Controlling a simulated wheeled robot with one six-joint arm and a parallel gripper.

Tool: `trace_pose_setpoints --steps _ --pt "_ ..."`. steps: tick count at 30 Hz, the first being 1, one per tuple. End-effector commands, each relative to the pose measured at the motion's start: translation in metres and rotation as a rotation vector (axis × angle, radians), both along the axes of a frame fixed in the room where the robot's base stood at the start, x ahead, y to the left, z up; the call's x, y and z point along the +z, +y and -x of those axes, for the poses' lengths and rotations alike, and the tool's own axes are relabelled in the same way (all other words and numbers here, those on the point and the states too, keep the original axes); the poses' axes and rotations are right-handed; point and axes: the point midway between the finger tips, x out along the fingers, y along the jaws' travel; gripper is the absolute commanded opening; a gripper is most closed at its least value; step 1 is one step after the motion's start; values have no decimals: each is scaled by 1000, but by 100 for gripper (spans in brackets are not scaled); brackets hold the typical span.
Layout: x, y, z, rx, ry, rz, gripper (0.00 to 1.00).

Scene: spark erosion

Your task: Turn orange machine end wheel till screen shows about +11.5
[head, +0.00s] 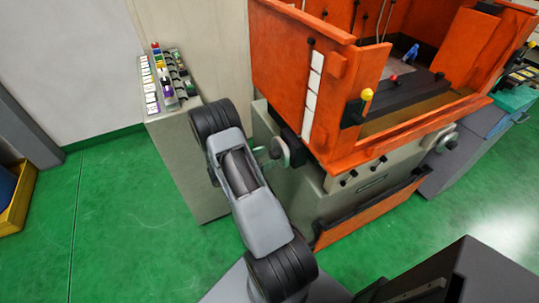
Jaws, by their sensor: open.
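The orange machine (300,75) stands right of centre. Its end wheel (282,151), a pale grey disc, sits on the machine's left end, below the orange guard. My arm reaches forward and hides much of the space left of this wheel. My gripper (262,155) shows only as a small part between my forearm and the wheel, close to the wheel's left side. It is open; whether it touches the wheel I cannot tell. No screen with a readable number is in view.
A grey cabinet (185,155) with small coloured items on top stands just left of my arm. A second handwheel (446,142) is on the machine's front right. An orange panel (372,208) juts out low in front. Green floor (110,220) is clear at left.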

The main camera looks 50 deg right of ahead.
Motion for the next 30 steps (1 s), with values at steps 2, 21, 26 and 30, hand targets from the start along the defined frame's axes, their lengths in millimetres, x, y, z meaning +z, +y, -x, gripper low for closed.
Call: trace_pose_setpoints --steps 2,21,26,30 --pt "1 -8 4 -3 0 0 72" --pt "0 -20 8 -1 -1 -1 61" --pt "0 -20 8 -1 -1 -1 46" --pt "0 -20 8 -1 -1 -1 32"
